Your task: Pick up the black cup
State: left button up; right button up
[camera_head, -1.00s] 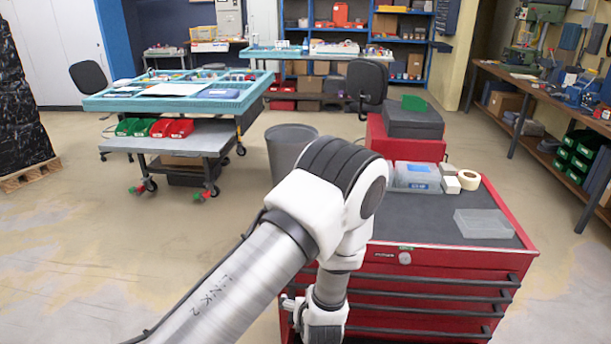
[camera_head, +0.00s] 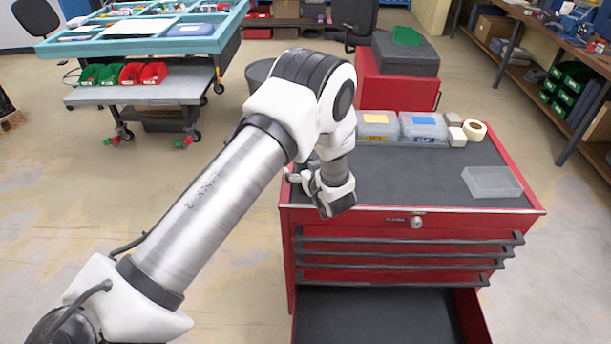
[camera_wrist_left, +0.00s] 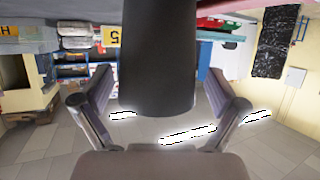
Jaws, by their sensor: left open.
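The black cup (camera_wrist_left: 157,60) shows in the left wrist view as a dark, smooth cylinder in the middle of the picture, which is upside down. It stands on a grey surface at the picture's top. My left gripper (camera_head: 327,192) is open, with one finger on each side of the cup and visible gaps between. In the head view the gripper is at the left front corner of the red tool cabinet's top (camera_head: 420,180). I cannot make out the cup there; my arm and gripper cover that spot. My right gripper is not in view.
On the cabinet stand two clear boxes (camera_head: 423,128), a tape roll (camera_head: 474,130) and an empty clear tray (camera_head: 491,182). A lower drawer (camera_head: 380,315) is pulled out at the front. The middle of the cabinet top is bare. A grey bin (camera_head: 260,73) stands behind my arm.

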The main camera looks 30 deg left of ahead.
pick_arm(q)
jog(key=shift+s+d+r, duration=0.1)
jog(key=shift+d+r, duration=0.05)
jog(key=shift+d, duration=0.1)
jog(key=shift+d+r, duration=0.1)
jog(key=shift+d, duration=0.1)
jog(key=c, duration=1.1)
jog(key=shift+a, duration=0.15)
jog(key=shift+c, duration=0.6)
